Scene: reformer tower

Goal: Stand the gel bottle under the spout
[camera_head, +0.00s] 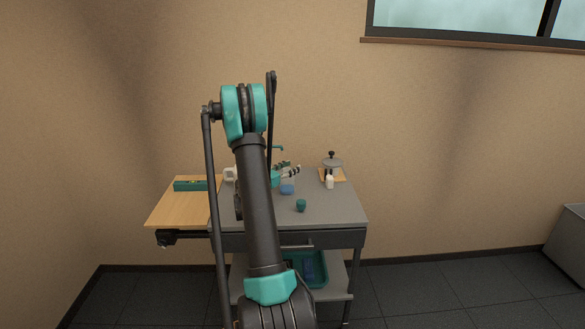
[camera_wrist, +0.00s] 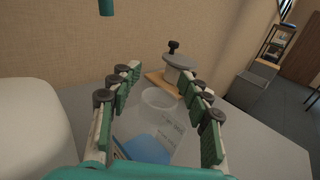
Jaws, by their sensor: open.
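A clear vessel with blue in its lower part, which looks like the gel bottle (camera_wrist: 162,101), stands on the grey table between my gripper's fingers in the wrist view. Its blue part (camera_head: 287,190) shows just below the fingers in the head view. My gripper (camera_wrist: 160,90) is open, with one green-padded finger on each side of the vessel and gaps showing. It also shows in the head view (camera_head: 289,170). A teal piece that may be the spout (camera_wrist: 106,6) hangs at the top left of the wrist view; a teal arm (camera_head: 278,148) rises behind the gripper.
A teal cup (camera_head: 301,205) stands nearer the front. A white container (camera_wrist: 30,130) is close on the left. The table's (camera_head: 335,210) front right is clear.

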